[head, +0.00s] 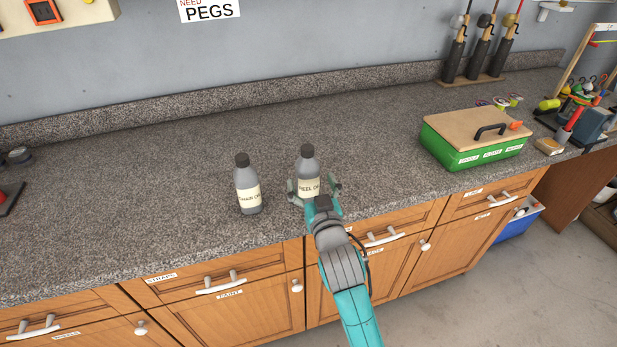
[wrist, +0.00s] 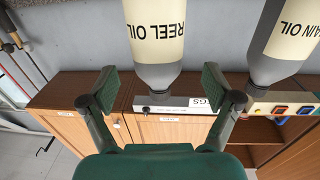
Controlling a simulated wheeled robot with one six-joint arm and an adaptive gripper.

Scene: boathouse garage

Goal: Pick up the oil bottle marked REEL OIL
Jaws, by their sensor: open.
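The oil bottle marked REEL OIL (head: 308,168) stands upright on the granite counter, grey with a dark cap and a cream label. It fills the upper middle of the wrist view (wrist: 155,40), where its lettering is upside down. My gripper (head: 314,188) is open at the front of this bottle, one finger showing to each side of it. In the wrist view my gripper (wrist: 159,84) has its two green-padded fingers spread wide, with nothing gripped. I cannot tell whether either finger touches the bottle.
A similar bottle marked CHAIN OIL (head: 248,186) stands close to the left; it shows at the upper right of the wrist view (wrist: 282,40). A green box with a wooden lid (head: 472,143) sits farther right.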

